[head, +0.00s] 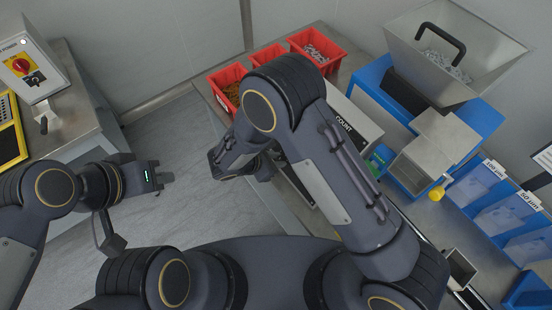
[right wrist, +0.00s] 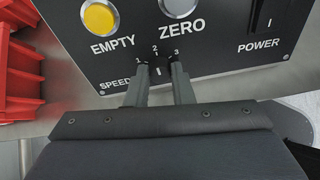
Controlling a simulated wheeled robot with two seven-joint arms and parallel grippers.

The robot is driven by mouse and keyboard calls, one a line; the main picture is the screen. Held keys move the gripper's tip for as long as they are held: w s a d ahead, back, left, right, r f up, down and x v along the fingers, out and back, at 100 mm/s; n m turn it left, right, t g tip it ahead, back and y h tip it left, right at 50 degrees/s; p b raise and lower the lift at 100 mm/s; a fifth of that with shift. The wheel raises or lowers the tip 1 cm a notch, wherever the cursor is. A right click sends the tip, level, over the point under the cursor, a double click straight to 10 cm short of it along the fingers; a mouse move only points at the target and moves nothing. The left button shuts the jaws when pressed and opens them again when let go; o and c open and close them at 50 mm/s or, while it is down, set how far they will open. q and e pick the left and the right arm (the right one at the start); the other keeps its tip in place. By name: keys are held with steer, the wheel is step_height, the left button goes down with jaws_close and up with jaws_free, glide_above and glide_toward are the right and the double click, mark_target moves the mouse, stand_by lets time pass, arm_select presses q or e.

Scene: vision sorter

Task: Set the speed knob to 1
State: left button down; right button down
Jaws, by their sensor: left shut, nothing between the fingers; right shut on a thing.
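The speed knob (right wrist: 158,71) is a small dark knob on the black control panel (right wrist: 215,58), under the numbers 1, 2 and 3. Its white mark appears to point up at 2. In the right wrist view my right gripper (right wrist: 160,76) is shut on the knob, one finger on each side; the fingers partly cover it. In the head view my right arm hides the knob and this gripper's fingertips. My left gripper (head: 161,178) is shut and empty over the floor, far to the left of the panel.
The panel also has a yellow EMPTY button (right wrist: 100,17), a grey ZERO button (right wrist: 179,7) and a POWER switch (right wrist: 262,15). Red bins (head: 318,48) stand behind my right arm. A metal hopper (head: 460,50) and blue bins (head: 480,185) stand at right.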

steer(key=n, duration=0.2)
steer(key=n+b, duration=0.1)
steer(key=n, duration=0.1)
steer(key=shift+n+g+h, duration=0.3)
steer(key=n+h, duration=0.1)
steer(key=n, duration=0.4)
steer(key=shift+a+n, duration=0.1)
steer(key=shift+n, duration=0.3)
steer(key=c, duration=1.3)
jaws_free()
steer(key=shift+o, duration=0.2)
steer(key=b+v, duration=0.1)
steer(key=v, duration=0.6)
steer(key=shift+a+r+b, duration=0.2)
steer(key=shift+a+b, duration=0.1)
steer(key=shift+b, duration=0.1)
